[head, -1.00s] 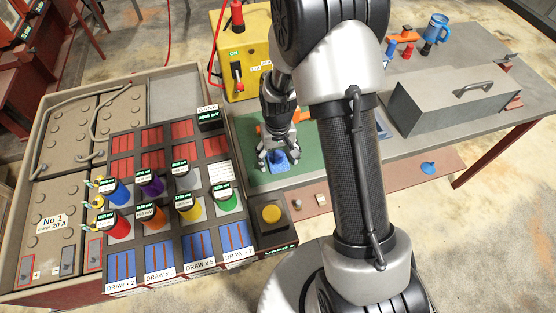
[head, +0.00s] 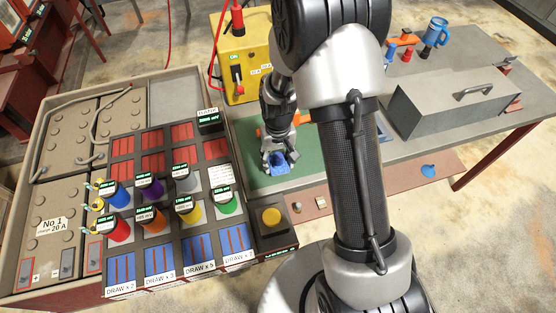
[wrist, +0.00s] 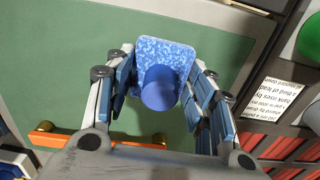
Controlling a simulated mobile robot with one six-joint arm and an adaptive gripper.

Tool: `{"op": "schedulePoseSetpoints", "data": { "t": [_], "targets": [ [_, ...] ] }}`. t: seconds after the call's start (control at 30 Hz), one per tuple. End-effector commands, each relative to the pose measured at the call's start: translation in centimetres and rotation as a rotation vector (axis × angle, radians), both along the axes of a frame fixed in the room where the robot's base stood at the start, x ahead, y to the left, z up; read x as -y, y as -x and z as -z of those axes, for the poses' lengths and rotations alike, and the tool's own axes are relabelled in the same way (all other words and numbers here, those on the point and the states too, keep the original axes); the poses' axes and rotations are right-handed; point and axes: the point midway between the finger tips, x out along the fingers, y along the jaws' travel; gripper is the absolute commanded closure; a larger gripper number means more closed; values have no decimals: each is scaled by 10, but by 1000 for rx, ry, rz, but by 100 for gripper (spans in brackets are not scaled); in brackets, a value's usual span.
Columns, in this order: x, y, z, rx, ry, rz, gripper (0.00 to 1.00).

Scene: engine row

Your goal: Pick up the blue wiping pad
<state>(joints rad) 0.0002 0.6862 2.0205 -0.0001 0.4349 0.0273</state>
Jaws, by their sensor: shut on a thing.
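The blue wiping pad (wrist: 165,50) shows in the wrist view as a mottled light-blue square with a darker round blue knob (wrist: 160,88) on it. My gripper (wrist: 160,92) is shut on it, with one finger on each side of the knob. In the head view my gripper (head: 279,158) points down over the green mat (head: 304,160), and the pad (head: 278,168) shows between its fingers. I cannot tell whether the pad touches the mat or is just above it.
A yellow box (head: 246,60) and an orange-handled tool (wrist: 95,137) are near my gripper. A grey toolbox (head: 450,95) and blue mug (head: 436,31) stand at the right.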

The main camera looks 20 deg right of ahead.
Motion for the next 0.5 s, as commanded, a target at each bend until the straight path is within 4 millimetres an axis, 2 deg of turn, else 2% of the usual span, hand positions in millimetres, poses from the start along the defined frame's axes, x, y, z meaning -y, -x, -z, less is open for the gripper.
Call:
{"op": "schedulePoseSetpoints", "data": {
  "t": [0.17,0.27,0.5],
  "targets": [
    [0,-1,-24,3,0,0,74],
    [0,-1,-46,5,0,0,74],
    [0,-1,-119,7,0,0,74]
  ]
}}
